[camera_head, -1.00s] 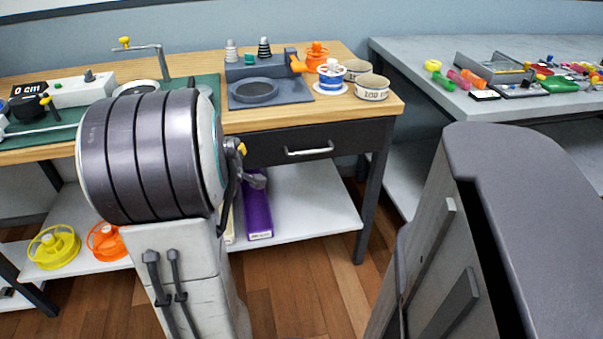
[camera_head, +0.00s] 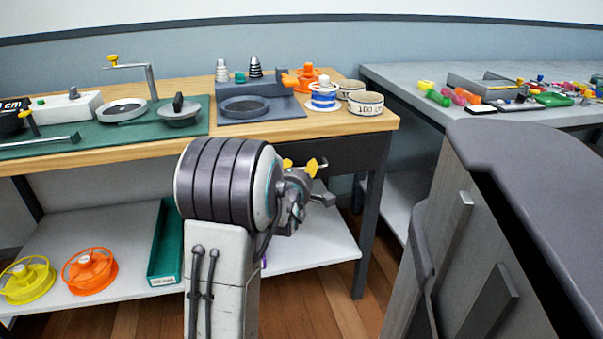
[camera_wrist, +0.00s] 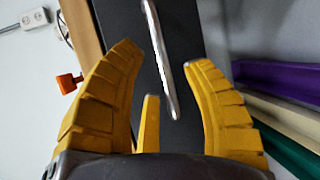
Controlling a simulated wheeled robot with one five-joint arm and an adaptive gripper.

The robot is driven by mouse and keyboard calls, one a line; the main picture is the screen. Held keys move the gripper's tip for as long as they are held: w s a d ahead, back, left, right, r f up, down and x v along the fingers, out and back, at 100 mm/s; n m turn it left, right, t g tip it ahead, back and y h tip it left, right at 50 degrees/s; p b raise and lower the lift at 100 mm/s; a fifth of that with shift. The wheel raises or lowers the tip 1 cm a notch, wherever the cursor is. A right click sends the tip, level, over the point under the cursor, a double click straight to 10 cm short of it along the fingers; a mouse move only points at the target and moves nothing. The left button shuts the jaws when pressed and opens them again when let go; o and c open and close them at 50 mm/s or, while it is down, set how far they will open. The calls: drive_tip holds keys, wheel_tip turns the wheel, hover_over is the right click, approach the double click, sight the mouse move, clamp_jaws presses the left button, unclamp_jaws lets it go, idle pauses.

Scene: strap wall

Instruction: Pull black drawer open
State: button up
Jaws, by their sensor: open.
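The black drawer (camera_head: 345,158) sits under the right part of the wooden workbench, its front flush as far as I can see. In the head view my arm hides its left part and most of its handle. In the wrist view the drawer front (camera_wrist: 188,32) runs up the picture, with its silver bar handle (camera_wrist: 160,58) on it. My gripper (camera_wrist: 160,62) has yellow fingers, spread open, with the lower end of the handle between them. I cannot tell whether the fingers touch it. In the head view the yellow fingertips (camera_head: 308,165) are in front of the drawer.
The wooden workbench (camera_head: 170,147) carries several tools and dishes. A grey table (camera_head: 420,95) stands at the right. Below the drawer is a white shelf (camera_head: 320,250), with a purple bin (camera_wrist: 280,78) beside other bins in the wrist view. Open wooden floor lies in front.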

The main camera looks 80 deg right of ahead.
drive_tip(key=shift+d+f, duration=0.2)
drive_tip(key=shift+d, duration=1.05)
drive_tip(key=shift+c, duration=0.3)
clamp_jaws()
